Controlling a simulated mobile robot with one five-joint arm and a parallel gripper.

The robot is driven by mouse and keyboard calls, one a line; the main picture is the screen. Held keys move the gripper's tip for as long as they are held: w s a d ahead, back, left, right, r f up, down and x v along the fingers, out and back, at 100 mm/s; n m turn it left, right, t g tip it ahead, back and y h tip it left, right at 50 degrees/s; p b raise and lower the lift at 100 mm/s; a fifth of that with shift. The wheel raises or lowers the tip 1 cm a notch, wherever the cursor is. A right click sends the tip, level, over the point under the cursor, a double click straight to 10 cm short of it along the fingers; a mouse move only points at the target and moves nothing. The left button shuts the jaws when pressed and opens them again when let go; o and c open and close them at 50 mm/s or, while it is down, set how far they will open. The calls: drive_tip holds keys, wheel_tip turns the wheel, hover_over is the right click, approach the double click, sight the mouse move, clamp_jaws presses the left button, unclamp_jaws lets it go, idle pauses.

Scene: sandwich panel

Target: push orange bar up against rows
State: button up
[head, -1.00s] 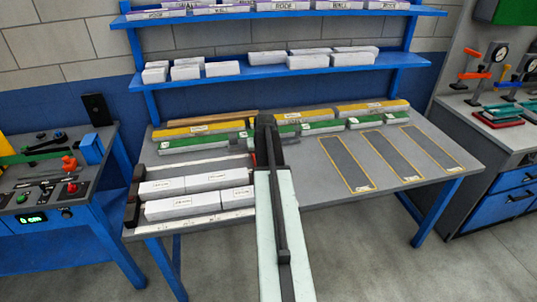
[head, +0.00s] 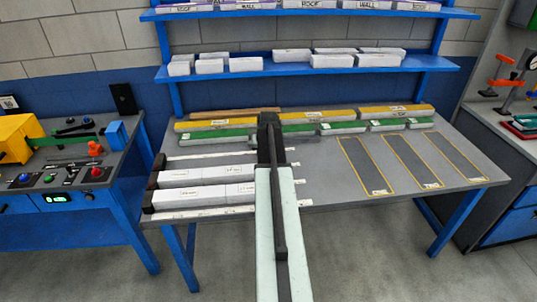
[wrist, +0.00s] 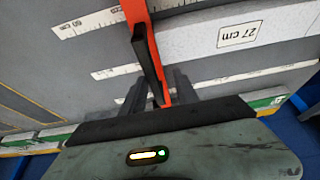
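The orange bar (wrist: 138,12) runs down the wrist view from the top edge. A dark upright piece (wrist: 148,62) stands along it. My gripper (wrist: 160,85) has its grey fingers around the lower part of the bar; whether they clamp it is unclear. The white row block marked 27 cm (wrist: 238,36) lies just right of the bar, its end close to or touching it. In the head view my gripper (head: 268,122) is over the bench by the right ends of the white rows (head: 205,192); my arm hides the bar there.
White scale strips (head: 205,213) lie beside the rows. Yellow (head: 225,124) and green (head: 215,133) pieces line the back of the bench. Three outlined dark strips (head: 410,160) lie to the right. Blue shelves (head: 300,70) rise behind.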

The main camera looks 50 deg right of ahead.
drive_tip(key=shift+s+d, duration=0.1)
drive_tip(key=shift+s, duration=0.1)
drive_tip(key=shift+s+r+p, duration=0.15)
drive_tip(key=shift+r+p, duration=0.3)
drive_tip(key=p+v, duration=0.6)
drive_tip(key=v, duration=0.1)
drive_tip(key=shift+r+p, duration=0.1)
drive_tip(key=shift+p, duration=0.2)
